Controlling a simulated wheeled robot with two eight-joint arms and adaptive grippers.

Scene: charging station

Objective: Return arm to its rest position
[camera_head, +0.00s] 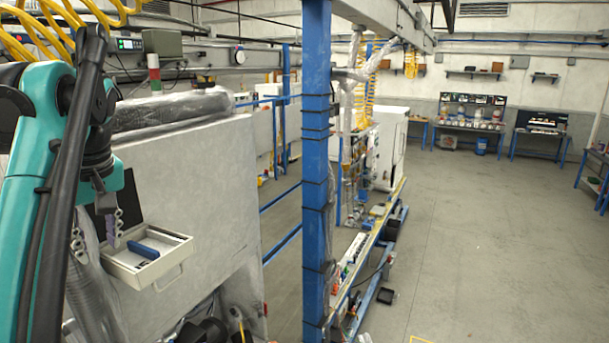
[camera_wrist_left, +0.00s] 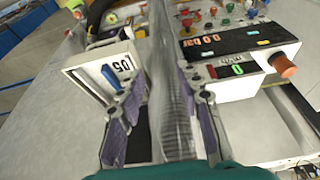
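My teal left arm (camera_head: 30,200) comes in from the left in the head view, bent with its wrist pointing down. My left gripper (camera_head: 98,240) hangs at the end, just left of the small open drawer. In the left wrist view its two purple-padded fingers (camera_wrist_left: 166,112) are spread apart, on either side of a grey plastic-wrapped column (camera_wrist_left: 168,85). The column appears to lie beyond the fingers, and I see no object clamped. My right arm and right gripper are not in view.
The open drawer (camera_head: 174,268) holds a blue item (camera_head: 145,250) and juts from a grey panel (camera_head: 190,180) close to my left gripper. Yellow coiled hoses (camera_head: 45,30) hang above. A blue post (camera_head: 316,170) stands mid-view. The floor (camera_head: 490,230) on the right is open.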

